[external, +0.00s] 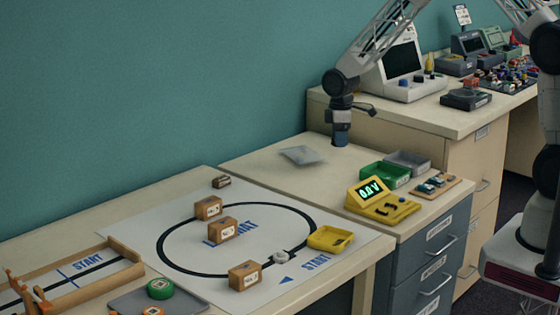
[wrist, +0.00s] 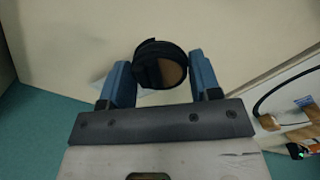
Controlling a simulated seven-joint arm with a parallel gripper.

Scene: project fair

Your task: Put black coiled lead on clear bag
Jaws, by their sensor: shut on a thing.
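The black coiled lead (wrist: 150,50) is a round black bundle between the two blue fingers of my gripper (wrist: 162,68) in the wrist view. My gripper is shut on it. In the external view my gripper (external: 341,136) points down above the back of the middle bench, and the lead cannot be made out there. The clear bag (external: 302,155) is a flat, pale, see-through sheet on that bench, to the left of my gripper and a little nearer the camera. Gripper and bag appear apart; the exact height of the lead above the bench is hard to tell.
Right of the bag stand a green tray (external: 385,175), a grey tray (external: 408,161) and a yellow meter (external: 380,204). A white mat (external: 185,205) with several small boxes lies at the left. The teal wall (external: 150,90) is close behind.

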